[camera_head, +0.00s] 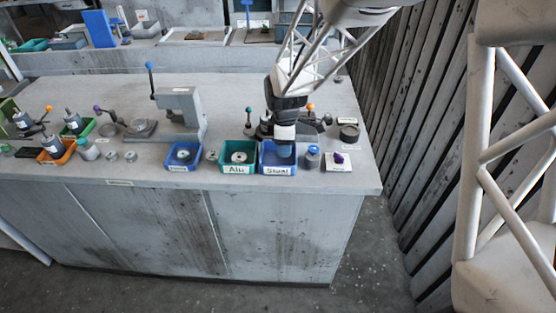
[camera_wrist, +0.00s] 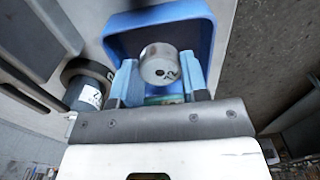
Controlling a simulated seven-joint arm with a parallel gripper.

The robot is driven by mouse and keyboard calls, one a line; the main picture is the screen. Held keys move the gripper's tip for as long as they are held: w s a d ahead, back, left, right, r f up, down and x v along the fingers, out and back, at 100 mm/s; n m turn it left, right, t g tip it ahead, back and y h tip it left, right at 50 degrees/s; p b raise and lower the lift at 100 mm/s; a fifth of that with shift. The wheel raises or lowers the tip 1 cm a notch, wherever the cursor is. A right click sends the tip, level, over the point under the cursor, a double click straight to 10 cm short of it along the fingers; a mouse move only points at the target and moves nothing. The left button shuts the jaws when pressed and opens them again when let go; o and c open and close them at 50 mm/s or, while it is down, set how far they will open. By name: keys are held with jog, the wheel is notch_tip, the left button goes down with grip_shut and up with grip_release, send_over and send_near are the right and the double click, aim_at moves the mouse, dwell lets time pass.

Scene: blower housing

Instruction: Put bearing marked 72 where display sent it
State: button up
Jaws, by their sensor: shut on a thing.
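My gripper (camera_head: 285,143) is low over the right-hand blue bin (camera_head: 266,168), whose label seems to read "Stahl". In the wrist view, my gripper (camera_wrist: 159,80) is shut on a round grey metal bearing (camera_wrist: 160,62) between its two bluish fingers. Dark marks show on the bearing's face, but I cannot read them surely. The blue bin (camera_wrist: 203,35) lies behind and around the bearing in the wrist view. I cannot tell whether the bearing touches the bin floor. No readable display shows in either view.
A teal bin (camera_head: 225,168) labelled "Alu" and another blue bin (camera_head: 171,164) stand to the left. A small blue-topped container (camera_head: 312,157) stands close right of the right-hand bin, beside a purple item (camera_head: 339,158) on a white plate. A grey press-like stand (camera_head: 185,112) is behind.

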jog(key=shift+f, duration=0.15)
jog(key=o, duration=1.2)
jog(key=shift+r, duration=3.9)
